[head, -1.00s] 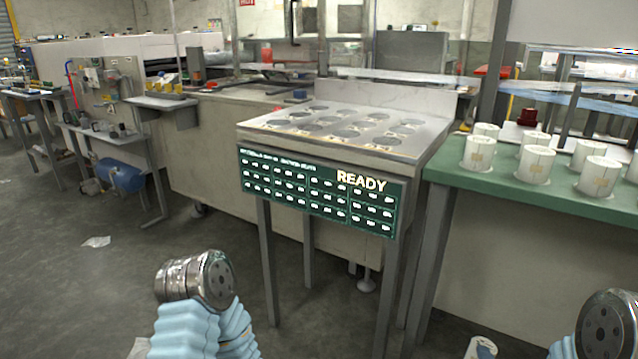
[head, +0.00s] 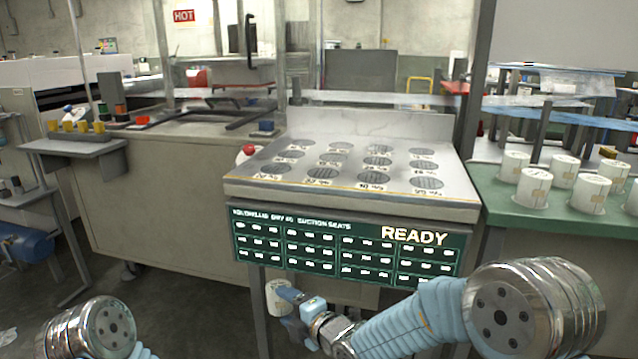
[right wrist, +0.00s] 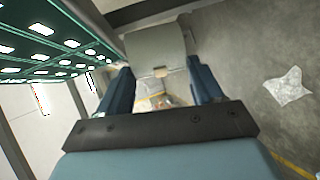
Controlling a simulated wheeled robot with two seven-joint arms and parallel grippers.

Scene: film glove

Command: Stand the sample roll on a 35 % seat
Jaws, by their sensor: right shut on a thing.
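My right gripper (head: 294,313) is shut on the white sample roll (head: 278,299), low in front of the seat stand and below its green panel. The roll also shows between the blue fingers in the right wrist view (right wrist: 155,45). The seat stand (head: 240,186) has a pale top with rows of round dark suction seats, such as one at the front right (head: 427,183). No roll stands on them. Small labels lie by the seats, but their percentages are too small to read surely. The green panel (head: 345,245) reads READY. My left gripper is out of view.
A green table (head: 490,200) at the right bears several white rolls (head: 533,187). A grey bench (head: 160,190) stands at the left, with a red knob (head: 249,150) by the stand. The panel overhangs above my right gripper. Open floor lies at the left.

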